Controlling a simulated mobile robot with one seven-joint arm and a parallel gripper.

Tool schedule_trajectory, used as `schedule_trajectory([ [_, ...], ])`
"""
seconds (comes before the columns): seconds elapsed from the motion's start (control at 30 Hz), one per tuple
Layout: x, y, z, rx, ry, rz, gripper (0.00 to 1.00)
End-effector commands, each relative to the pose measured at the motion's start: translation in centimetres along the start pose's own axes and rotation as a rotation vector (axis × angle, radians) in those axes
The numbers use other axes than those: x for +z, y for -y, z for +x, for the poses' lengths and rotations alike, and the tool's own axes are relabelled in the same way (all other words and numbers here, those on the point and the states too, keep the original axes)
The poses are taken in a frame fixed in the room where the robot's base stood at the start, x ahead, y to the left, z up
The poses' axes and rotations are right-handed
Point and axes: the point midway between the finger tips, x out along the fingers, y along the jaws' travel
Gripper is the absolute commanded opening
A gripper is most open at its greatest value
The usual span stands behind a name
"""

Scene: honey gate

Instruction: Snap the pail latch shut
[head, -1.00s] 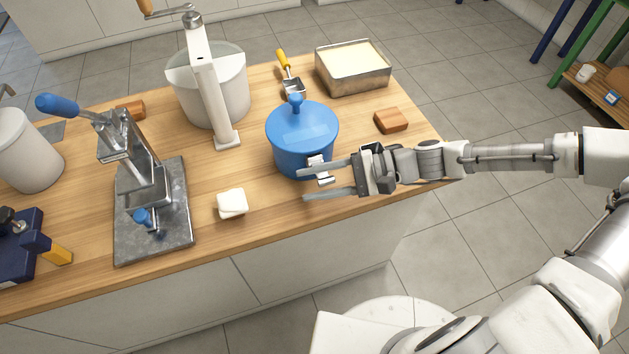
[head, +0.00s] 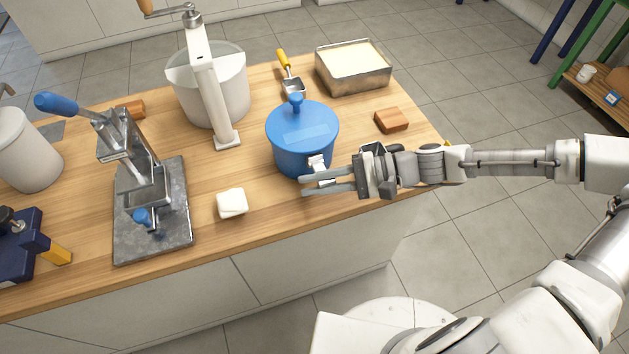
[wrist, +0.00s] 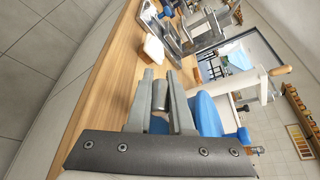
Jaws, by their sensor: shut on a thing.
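The blue pail (head: 300,150) stands on the wooden counter with its knobbed blue lid (head: 303,122) on top. Its metal latch (head: 317,166) is on the front right side, partly hidden by my gripper. My gripper (head: 322,186) is at the pail's front right, its two grey fingers close together. In the wrist view, my gripper (wrist: 161,105) has a small grey metal piece of the latch (wrist: 160,96) between its fingers. The blue pail (wrist: 205,116) is right beside the fingers there. I cannot tell from these views how the latch sits against the pail.
A white block (head: 232,203) lies left of the pail. A lever press (head: 150,205) stands farther left, a cranked white drum (head: 208,90) behind. A brown block (head: 391,120), a scoop (head: 291,84) and a metal tray (head: 354,85) lie behind and to the right. The front counter edge is close under my gripper.

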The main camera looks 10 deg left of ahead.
Motion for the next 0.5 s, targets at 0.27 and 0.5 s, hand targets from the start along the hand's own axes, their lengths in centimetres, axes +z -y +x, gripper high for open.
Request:
schedule_trajectory([
  [0.27, -0.8, -1.1, 0.3, -0.079, 0.0, -0.176, 0.0],
  [0.5, -1.6, -1.9, 0.6, -0.159, -0.002, -0.369, 0.0],
])
